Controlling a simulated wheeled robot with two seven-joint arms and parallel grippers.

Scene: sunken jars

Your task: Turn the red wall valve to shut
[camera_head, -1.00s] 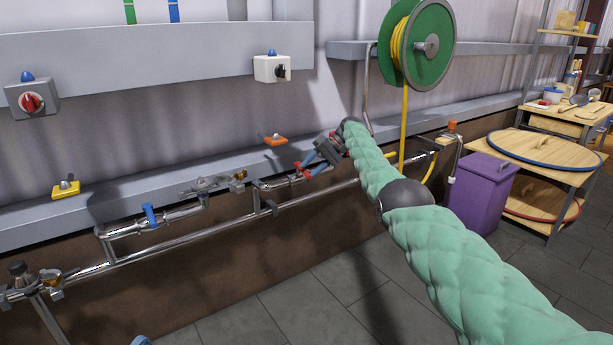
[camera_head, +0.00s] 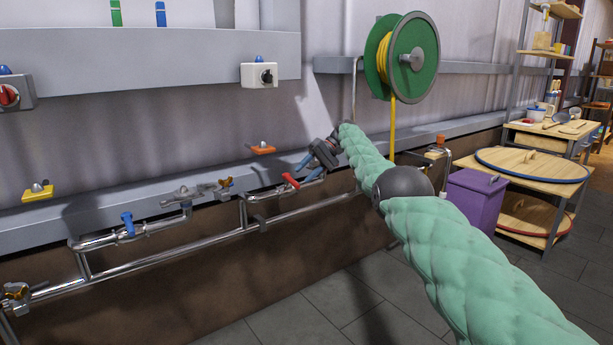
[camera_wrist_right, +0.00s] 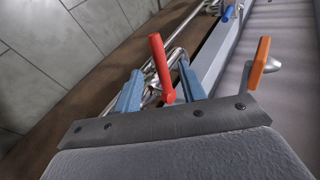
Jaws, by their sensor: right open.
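The red valve (camera_head: 290,181) is a small lever handle on the pipework low along the wall, right of the middle in the head view. My right gripper (camera_head: 303,173) reaches down to it from the right, its blue fingers apart. In the right wrist view the red handle (camera_wrist_right: 158,62) stands up between the two open blue fingers of my right gripper (camera_wrist_right: 161,78). It is not clamped; whether a finger touches it I cannot tell. My left gripper is not in view.
A blue-handled valve (camera_head: 127,224) and a brass valve (camera_head: 226,185) share the pipes to the left. The floor in front is clear.

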